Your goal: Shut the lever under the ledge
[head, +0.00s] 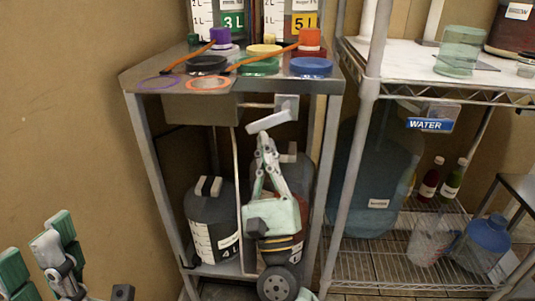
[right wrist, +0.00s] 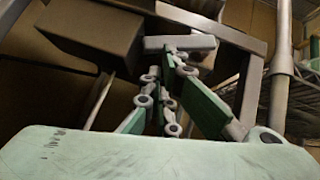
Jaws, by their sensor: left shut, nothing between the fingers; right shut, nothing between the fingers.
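The lever (head: 270,121) is a pale grey bar under the ledge (head: 212,82), slanting down to the left from a grey mount (head: 287,104). In the right wrist view the lever (right wrist: 182,43) is a light bar just beyond the fingertips. My right gripper (head: 264,137) points up, shut and empty, with its tips just below the lever. I cannot tell whether they touch it. It also shows in the right wrist view (right wrist: 168,62). My left gripper (head: 45,242) is at the lower left, shut and empty, away from the lever.
Dark jugs (head: 211,222) stand on the lower shelf behind my right arm. Coloured lids and rings (head: 311,67) lie on the ledge. A wire rack (head: 365,262) with a large water bottle (head: 367,165) is at the right. Table legs flank the lever.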

